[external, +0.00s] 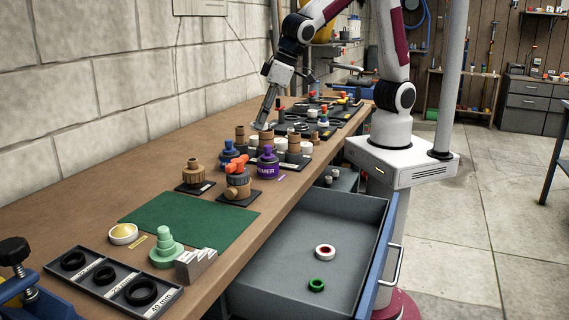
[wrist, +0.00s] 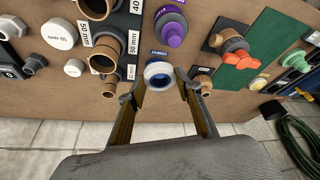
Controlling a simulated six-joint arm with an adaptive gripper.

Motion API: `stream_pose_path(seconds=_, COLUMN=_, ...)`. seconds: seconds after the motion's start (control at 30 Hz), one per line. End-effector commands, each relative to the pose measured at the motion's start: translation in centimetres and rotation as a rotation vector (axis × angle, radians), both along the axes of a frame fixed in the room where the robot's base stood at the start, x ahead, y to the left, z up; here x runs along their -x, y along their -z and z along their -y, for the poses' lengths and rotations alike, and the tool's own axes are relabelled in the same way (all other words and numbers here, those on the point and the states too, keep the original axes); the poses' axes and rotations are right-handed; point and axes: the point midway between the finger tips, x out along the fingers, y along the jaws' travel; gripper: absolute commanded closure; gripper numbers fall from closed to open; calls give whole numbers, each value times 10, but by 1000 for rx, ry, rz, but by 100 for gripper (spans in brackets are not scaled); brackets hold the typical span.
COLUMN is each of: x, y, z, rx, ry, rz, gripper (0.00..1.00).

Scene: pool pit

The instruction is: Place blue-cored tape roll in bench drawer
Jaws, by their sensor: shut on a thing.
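My gripper (external: 263,124) reaches down over the back part of the bench, near the wall side of the fittings. In the wrist view its two fingers (wrist: 160,88) are shut on a white ring with blue, the blue-cored tape roll (wrist: 158,76). A blue label reading CEMENT shows just beyond the roll. In the external view the roll is too small to make out clearly at the fingertips. The bench drawer (external: 345,212) is pulled open at the front right, blue outside and grey inside.
In the drawer lie a white roll with a red core (external: 325,252) and a green ring (external: 317,285), with free floor around them. Pipe fittings and a purple primer can (external: 267,163) crowd the bench between gripper and drawer. A green mat (external: 190,219) lies nearer.

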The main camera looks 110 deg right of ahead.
Motion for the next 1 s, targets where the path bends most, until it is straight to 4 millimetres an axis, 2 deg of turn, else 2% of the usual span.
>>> stream_pose_path(seconds=0.73, x=23, y=29, z=-79, rx=1, ry=228, rz=0, gripper=76)
stream_pose_path(seconds=1.0, x=38, y=54, z=-103, rx=2, ry=311, rz=-2, gripper=76)
